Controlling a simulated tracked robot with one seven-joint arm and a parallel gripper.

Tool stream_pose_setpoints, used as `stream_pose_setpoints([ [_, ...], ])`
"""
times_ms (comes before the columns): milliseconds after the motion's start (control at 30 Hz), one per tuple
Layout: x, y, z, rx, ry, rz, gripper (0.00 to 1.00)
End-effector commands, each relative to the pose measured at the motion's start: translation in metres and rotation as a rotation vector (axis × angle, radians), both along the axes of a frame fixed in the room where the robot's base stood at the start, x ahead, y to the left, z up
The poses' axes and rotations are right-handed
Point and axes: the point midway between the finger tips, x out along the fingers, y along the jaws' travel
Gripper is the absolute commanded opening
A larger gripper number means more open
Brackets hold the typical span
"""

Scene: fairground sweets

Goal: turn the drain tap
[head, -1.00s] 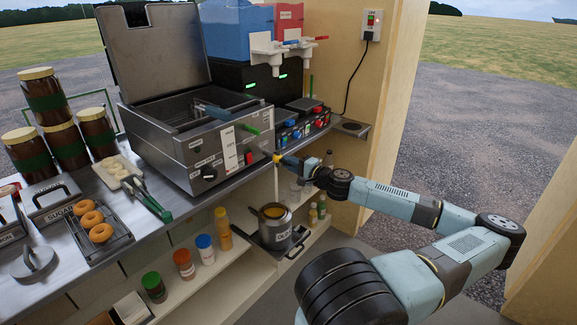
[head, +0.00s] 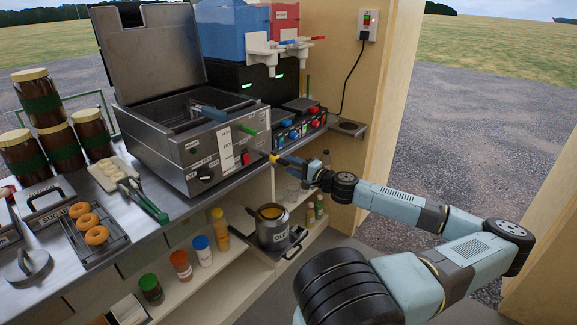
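The drain tap (head: 274,158) shows as a small yellow piece at the lower right front corner of the steel fryer (head: 205,150). My gripper (head: 284,161) reaches in from the right, with its tips at the tap. They are too small to tell whether they are closed on it or only touching. A metal pot (head: 272,232) with golden-brown contents stands below the tap on a dark pull-out tray (head: 293,248).
A block with red and blue knobs (head: 291,128) stands right of the fryer. Several bottles (head: 201,248) line the lower shelf. Tongs (head: 143,200), a doughnut rack (head: 92,245) and dark jars (head: 40,98) are at the left. Open ground lies beyond the wooden post (head: 378,120).

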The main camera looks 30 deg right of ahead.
Motion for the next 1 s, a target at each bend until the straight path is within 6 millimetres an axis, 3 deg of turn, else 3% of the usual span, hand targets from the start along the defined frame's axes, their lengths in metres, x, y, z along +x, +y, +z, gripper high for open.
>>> stream_pose_setpoints([
  [600, -0.086, -0.032, -0.001, 0.001, 0.001, -0.004, 0.38],
  [1000, -0.107, -0.038, -0.002, 0.001, 0.001, -0.002, 0.38],
])
